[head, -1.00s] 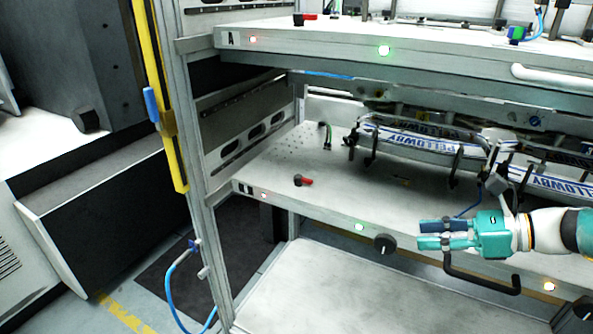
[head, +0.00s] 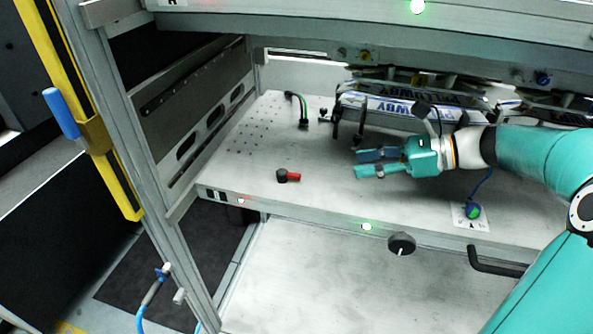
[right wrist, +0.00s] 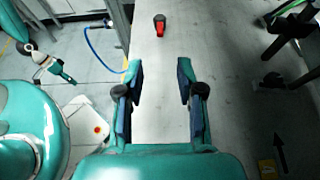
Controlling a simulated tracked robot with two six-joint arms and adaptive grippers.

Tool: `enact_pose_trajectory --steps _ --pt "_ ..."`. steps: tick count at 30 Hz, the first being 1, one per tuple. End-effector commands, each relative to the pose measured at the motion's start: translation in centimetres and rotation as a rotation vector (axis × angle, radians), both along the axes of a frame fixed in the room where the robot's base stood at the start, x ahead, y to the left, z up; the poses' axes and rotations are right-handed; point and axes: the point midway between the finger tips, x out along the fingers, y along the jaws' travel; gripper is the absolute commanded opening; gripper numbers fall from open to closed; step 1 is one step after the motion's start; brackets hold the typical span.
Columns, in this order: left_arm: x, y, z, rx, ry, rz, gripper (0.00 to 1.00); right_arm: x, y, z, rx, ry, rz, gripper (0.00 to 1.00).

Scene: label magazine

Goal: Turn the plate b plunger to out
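The plate b plunger, a black knob with a red lever (head: 288,176), stands on the lower shelf plate (head: 330,205) near its front left, with the lever pointing right. It also shows in the right wrist view (right wrist: 159,25), straight ahead beyond the fingers. My right gripper (head: 368,164) is above the plate, to the right of the plunger and apart from it. Its fingers are spread with nothing between them, as the right wrist view (right wrist: 158,82) shows. My left gripper (right wrist: 66,77) shows small at the left of the right wrist view; its opening is unclear.
Label-covered bars (head: 400,105) and brackets stand behind my right gripper. A black front knob (head: 402,243), green light (head: 367,226) and black handle (head: 492,264) line the plate's front edge. The upper shelf (head: 330,25) hangs above. The plate between gripper and plunger is clear.

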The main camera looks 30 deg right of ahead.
Motion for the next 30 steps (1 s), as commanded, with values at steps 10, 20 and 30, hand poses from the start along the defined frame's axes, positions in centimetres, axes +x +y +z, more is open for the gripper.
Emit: enact_pose_trajectory --steps 10,20,30 --pt "0.0 0.0 -1.8 0.000 -0.001 0.000 0.40 5.3 4.7 -3.1 0.003 0.001 0.009 0.38" --pt "0.1 0.0 -2.8 0.000 -0.001 0.000 0.40 9.3 8.0 -5.2 0.001 0.000 0.005 0.38" --pt "0.1 0.0 -3.0 0.000 -0.001 0.000 0.40 10.2 8.7 -5.6 0.001 0.000 0.002 0.38"
